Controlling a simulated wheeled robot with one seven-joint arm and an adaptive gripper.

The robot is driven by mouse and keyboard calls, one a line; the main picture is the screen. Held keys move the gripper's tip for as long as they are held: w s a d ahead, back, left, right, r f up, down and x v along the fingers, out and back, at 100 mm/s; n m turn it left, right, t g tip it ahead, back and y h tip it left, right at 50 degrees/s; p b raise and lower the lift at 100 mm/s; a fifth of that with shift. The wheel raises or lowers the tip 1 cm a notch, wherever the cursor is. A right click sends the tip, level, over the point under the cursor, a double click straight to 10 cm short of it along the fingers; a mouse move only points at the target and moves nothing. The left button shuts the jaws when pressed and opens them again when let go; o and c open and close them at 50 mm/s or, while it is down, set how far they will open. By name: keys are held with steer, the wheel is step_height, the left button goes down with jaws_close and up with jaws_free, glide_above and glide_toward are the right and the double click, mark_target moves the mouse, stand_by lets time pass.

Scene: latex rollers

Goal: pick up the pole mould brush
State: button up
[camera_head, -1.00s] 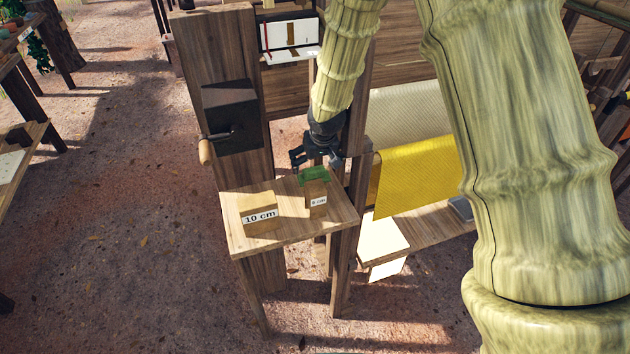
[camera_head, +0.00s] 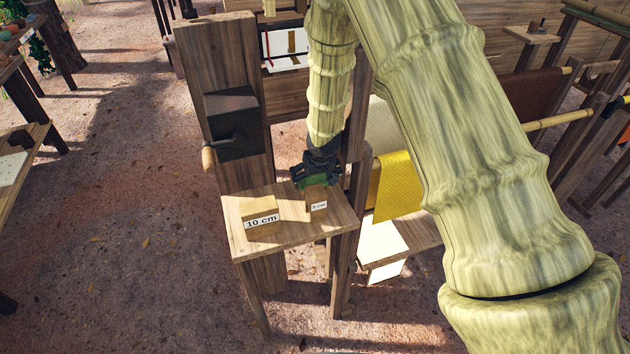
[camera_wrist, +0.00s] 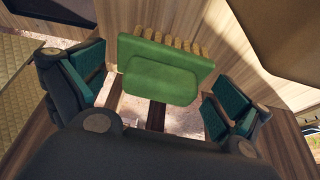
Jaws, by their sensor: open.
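A green piece with a row of tan, bristle-like ends along its far edge (camera_wrist: 165,72), which I take to be the pole mould brush, lies between my fingers in the wrist view. In the head view, only a little green of the brush (camera_head: 314,182) shows below my gripper (camera_head: 312,176), at the top of the small labelled wooden block (camera_head: 317,208). My gripper is open in the wrist view (camera_wrist: 155,92), one teal-padded finger on each side of the brush, with gaps between. The rest of the brush is hidden by the gripper in the head view.
The small wooden table (camera_head: 285,234) also bears a block labelled 10 cm (camera_head: 260,222). A wooden post with a dark box (camera_head: 230,124) and crank rises behind at left. Yellow sheet (camera_head: 400,185) hangs at right.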

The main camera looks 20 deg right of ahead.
mark_target(302, 184)
steer(key=shift+w+f, duration=0.1)
steer(key=shift+f, duration=0.1)
steer(key=c, duration=0.8)
steer(key=shift+r, duration=0.1)
steer(key=shift+r+b, duration=0.35)
steer(key=shift+a+r, duration=0.1)
steer(key=shift+a, duration=0.2)
steer(key=a+b, duration=0.1)
steer(key=a, duration=0.2)
steer(key=shift+a+b, duration=0.35)
steer(key=shift+b, duration=0.05)
step_height(302, 184, up, 14)
steer(key=shift+d+b, duration=0.1)
steer(key=shift+b, duration=0.65)
